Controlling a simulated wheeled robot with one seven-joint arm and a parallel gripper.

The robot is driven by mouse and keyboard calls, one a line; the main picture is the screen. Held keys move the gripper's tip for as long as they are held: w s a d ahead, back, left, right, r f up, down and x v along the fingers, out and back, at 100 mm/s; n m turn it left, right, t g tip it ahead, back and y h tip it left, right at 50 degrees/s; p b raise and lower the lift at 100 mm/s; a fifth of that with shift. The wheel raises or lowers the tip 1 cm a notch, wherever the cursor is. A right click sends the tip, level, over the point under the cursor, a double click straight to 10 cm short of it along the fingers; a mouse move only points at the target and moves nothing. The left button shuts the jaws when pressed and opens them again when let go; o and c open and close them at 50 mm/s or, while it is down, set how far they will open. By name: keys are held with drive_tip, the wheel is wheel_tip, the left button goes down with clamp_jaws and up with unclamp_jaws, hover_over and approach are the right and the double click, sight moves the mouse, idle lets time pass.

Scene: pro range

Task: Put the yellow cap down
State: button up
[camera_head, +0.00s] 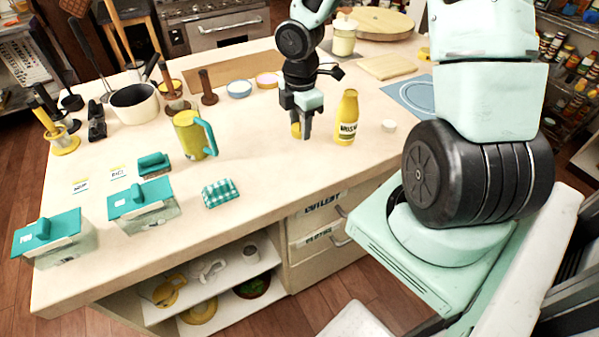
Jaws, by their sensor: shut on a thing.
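My gripper (306,128) points down over the middle of the counter. It is shut on a small yellow cap (295,130), which shows at the left side of the fingers. The fingers hide part of the cap. The cap is at or just above the counter top; I cannot tell whether it touches. A yellow bottle (347,117) with a dark-lettered label stands upright just right of my gripper.
A small white round thing (389,126) lies right of the bottle. A yellow jug (189,135) with a teal handle and a checked cloth (220,193) are to the left. Bowls (239,88) stand behind. The counter (270,185) in front of my gripper is clear.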

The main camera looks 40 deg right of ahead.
sight(300, 163)
wheel_tip(300, 163, down, 10)
drive_tip(key=shift+a+f+b, duration=0.1)
drive_tip(key=shift+b, duration=0.9)
drive_tip(key=shift+f, duration=0.15)
drive_tip(key=o, duration=0.9)
